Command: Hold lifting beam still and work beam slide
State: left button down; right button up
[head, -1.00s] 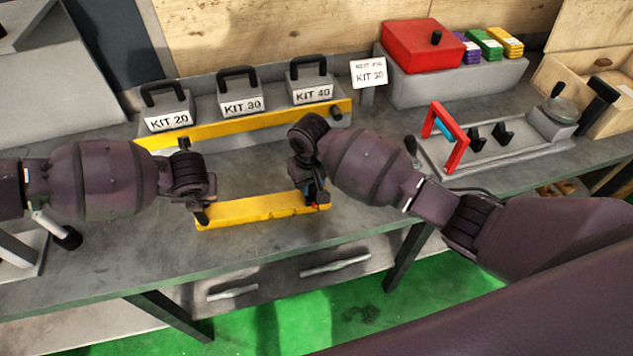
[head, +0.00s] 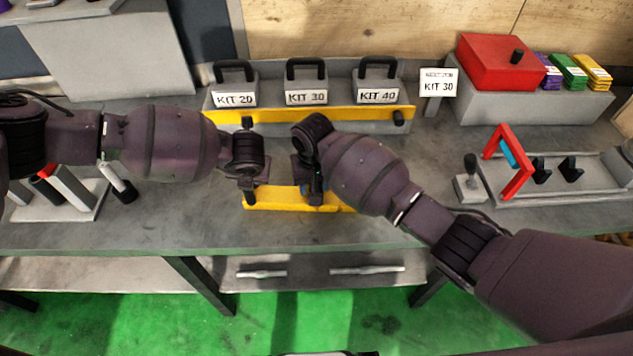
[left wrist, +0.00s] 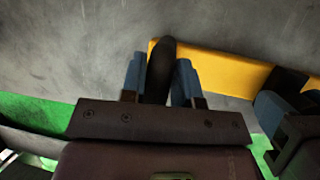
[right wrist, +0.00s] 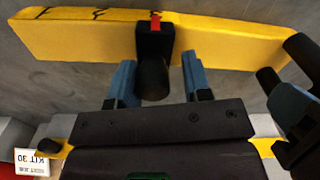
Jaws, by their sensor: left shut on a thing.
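The yellow lifting beam (head: 275,201) lies over the front of the grey bench. My left gripper (head: 247,193) is at its left end. In the left wrist view my left gripper (left wrist: 160,82) is shut on the beam's upright black handle (left wrist: 160,72). The beam's black slide (right wrist: 154,42), with a red pointer (right wrist: 155,22), sits near the middle of the beam. In the right wrist view my right gripper (right wrist: 158,82) has its fingers apart on both sides of the slide's knob (right wrist: 153,80), with a gap showing. In the head view my right arm hides the slide.
A longer yellow bar (head: 300,117) runs behind, in front of blocks marked KIT 20 (head: 234,98), KIT 30 (head: 306,97) and KIT 40 (head: 377,95). A sign (head: 437,82) reads KIT 30. A red-framed fixture (head: 510,160) stands right. Bare bench lies between.

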pick_arm(q)
jog(key=shift+d, duration=0.1)
pick_arm(e)
jog(key=shift+o, duration=1)
jog(key=shift+r, duration=0.15)
pick_arm(q)
jog(key=shift+a, duration=0.2)
pick_arm(e)
notch_tip(320, 180, up, 12)
pick_arm(q)
jog(key=c, duration=0.8)
grip_release()
jog(key=shift+d, duration=0.1)
jog(key=v, duration=1.2)
